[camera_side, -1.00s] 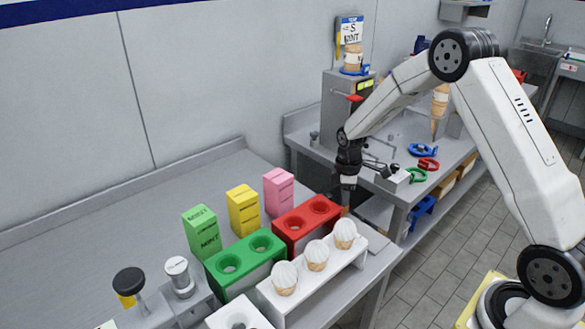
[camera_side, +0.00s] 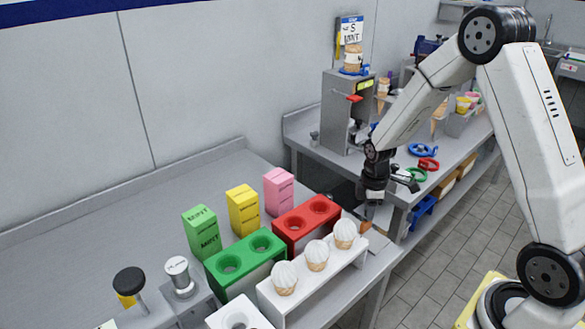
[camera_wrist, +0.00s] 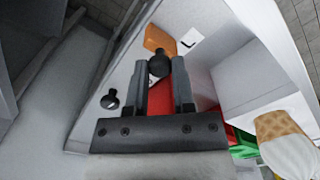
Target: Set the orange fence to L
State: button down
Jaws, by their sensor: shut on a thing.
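The orange fence (camera_wrist: 157,39) is a small orange block near the top of the wrist view, beside a white label marked L (camera_wrist: 189,43). A black round knob (camera_wrist: 160,62) sits at its near edge, between my fingertips. My gripper (camera_wrist: 159,68) is shut on this knob, which appears to belong to the fence. In the side view my gripper (camera_side: 368,206) points down at the right end of the bench, and a bit of the orange fence (camera_side: 365,227) shows below it. Whether the fence lines up with the L is unclear.
A red two-hole holder (camera_side: 306,226) and a white rack (camera_side: 312,287) with cones stand just left of my gripper. A green holder (camera_side: 245,263) is further left. Another black knob (camera_wrist: 110,99) sits nearby. A machine (camera_side: 345,110) stands on the back counter.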

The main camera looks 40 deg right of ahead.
jog(key=shift+s, duration=0.85)
jog(key=shift+c, duration=2.3)
grip_release()
jog(key=shift+r, duration=0.15)
jog(key=shift+r, duration=0.55)
notch_tip(320, 180, up, 6)
send_over(370, 234)
jog(key=shift+d+r, duration=0.15)
jog(key=shift+r, duration=0.05)
